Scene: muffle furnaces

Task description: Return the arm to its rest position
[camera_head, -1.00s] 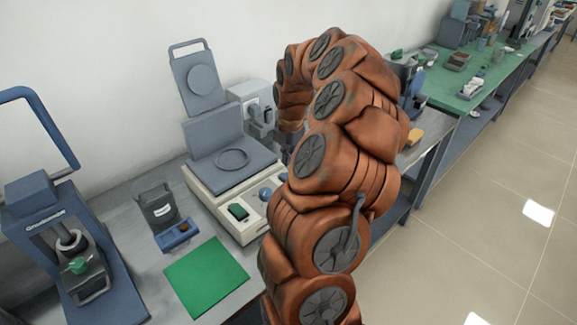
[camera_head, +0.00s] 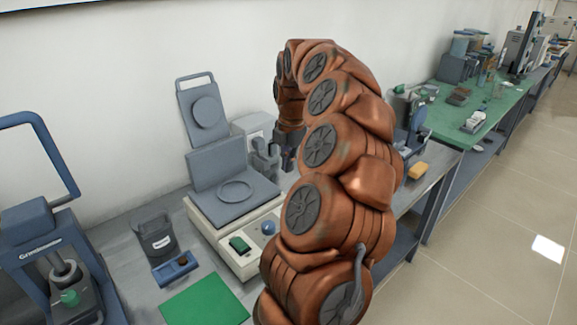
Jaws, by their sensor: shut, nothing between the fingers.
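My orange-brown arm (camera_head: 322,200) rises from the lower middle, arches over at the top and bends down on its far side. Its end hangs above the back of the bench, just right of the grey device with the raised lid (camera_head: 213,160). My gripper (camera_head: 287,158) shows as a dark shape under the arm's end, partly hidden behind the arm. It looks shut and empty. Its fingertips are not clearly seen, and I cannot tell its exact distance from the bench.
A blue press-like device (camera_head: 45,250) stands at left. A dark grey container (camera_head: 156,237), a small blue tray (camera_head: 177,268) and a green mat (camera_head: 205,302) lie before the device. A yellow block (camera_head: 418,171) is right of my arm. A green-topped bench (camera_head: 470,105) stands beyond; floor is clear at right.

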